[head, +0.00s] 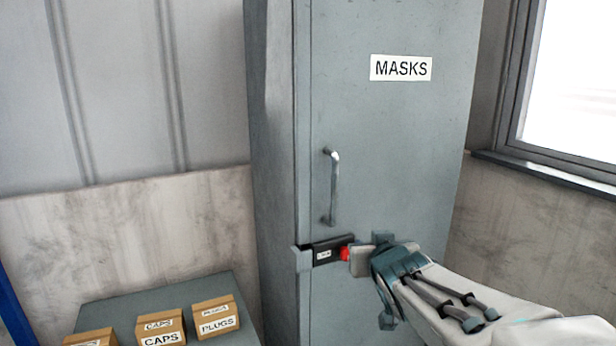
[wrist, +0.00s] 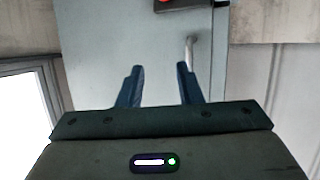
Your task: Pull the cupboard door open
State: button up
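The grey cupboard door (head: 400,140) with a MASKS label looks shut. Its upright metal bar handle (head: 334,188) is on the left part of the door and also shows in the wrist view (wrist: 189,52), just past the right finger. A black latch (head: 327,251) with a red end lies across the door's left edge below the handle; part of it shows at the top of the wrist view (wrist: 185,3). My gripper (wrist: 158,78) is open, with only door surface seen between its fingers. In the head view my gripper (head: 384,268) is right of the latch, below the handle; its fingertips are mostly hidden.
A low grey surface (head: 100,308) at the lower left holds small cardboard boxes (head: 215,317) labelled CAPS and PLUGS. A window (head: 570,90) with a sill is on the right wall. The space in front of the upper door is clear.

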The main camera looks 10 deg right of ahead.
aim_at(336, 181)
jog(key=w+a+r+n+t+y, duration=0.2)
jog(key=w+a+r+t+y, duration=0.15)
jog(key=r, duration=0.45)
jog(key=w, duration=0.4)
jog(key=w+p, duration=0.1)
jog(key=w, duration=0.8)
jog(key=shift+w+a+f+p, duration=0.2)
jog(key=shift+w+a+p, duration=0.05)
jog(key=shift+a+p, duration=0.1)
jog(key=shift+c, duration=0.3)
grip_shut()
